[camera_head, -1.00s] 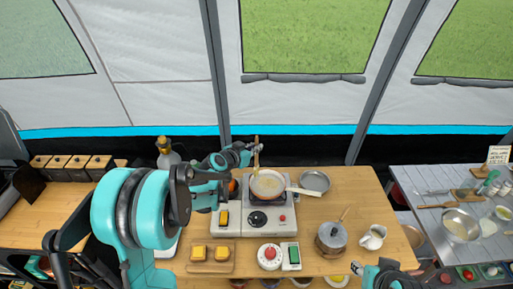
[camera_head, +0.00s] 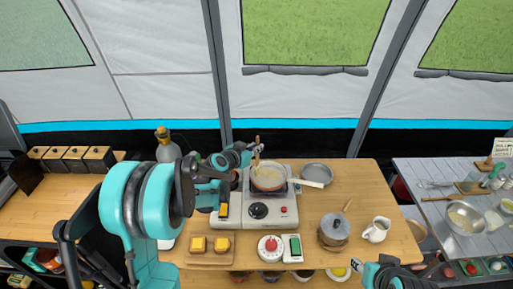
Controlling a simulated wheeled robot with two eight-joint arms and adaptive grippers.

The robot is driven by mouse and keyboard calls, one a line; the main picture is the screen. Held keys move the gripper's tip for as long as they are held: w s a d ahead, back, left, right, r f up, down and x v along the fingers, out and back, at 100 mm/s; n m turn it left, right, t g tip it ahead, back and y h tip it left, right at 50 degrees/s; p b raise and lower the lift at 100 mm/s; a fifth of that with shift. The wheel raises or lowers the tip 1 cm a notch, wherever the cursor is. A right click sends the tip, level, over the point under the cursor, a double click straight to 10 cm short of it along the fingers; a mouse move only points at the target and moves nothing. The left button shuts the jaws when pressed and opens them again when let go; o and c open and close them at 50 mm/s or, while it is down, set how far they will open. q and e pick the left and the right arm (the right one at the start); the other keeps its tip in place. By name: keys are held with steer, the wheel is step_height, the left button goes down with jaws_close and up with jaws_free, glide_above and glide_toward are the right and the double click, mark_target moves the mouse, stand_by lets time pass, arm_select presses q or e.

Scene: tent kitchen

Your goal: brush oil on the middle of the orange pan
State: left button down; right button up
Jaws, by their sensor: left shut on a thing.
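The orange pan (camera_head: 268,179) sits on the back burner of the stove (camera_head: 281,212), its pale handle (camera_head: 313,183) pointing right. Its inside looks cream-tan. My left gripper (camera_head: 257,150) is over the pan's back-left rim, shut on the wooden handle of a brush (camera_head: 257,143). The brush stands nearly upright, its lower end at the inside of the pan at the back left; whether it touches the surface I cannot tell. My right gripper (camera_head: 366,268) is at the bottom right, away from the pan; its fingers are too small to judge.
A grey pan (camera_head: 317,173) lies right of the stove. A lidded pot (camera_head: 333,229) and a white jug (camera_head: 376,230) stand at the right of the table. A board with yellow pieces (camera_head: 210,258), a red-knobbed timer (camera_head: 270,247) and a green-faced device (camera_head: 293,248) are in front.

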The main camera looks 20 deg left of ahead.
arm_select(q)
steer(key=shift+f+b, duration=0.9)
steer(key=shift+f, duration=0.1)
steer(key=shift+s+d+b, duration=0.5)
steer(key=shift+d+b, duration=0.1)
steer(key=shift+d, duration=3.65)
steer(key=shift+w+a+b, duration=0.1)
steer(key=shift+w+a, duration=0.05)
steer(key=shift+a, duration=1.3)
steer(key=shift+w+a+b, duration=0.1)
steer(key=shift+w+a, duration=0.1)
steer(key=shift+a, duration=1.2)
steer(key=shift+w+a+b, duration=0.1)
steer(key=shift+w+a, duration=0.05)
steer(key=shift+a, duration=1.3)
steer(key=shift+r, duration=0.15)
steer(key=shift+r+p, duration=2.2)
steer(key=shift+r, duration=0.75)
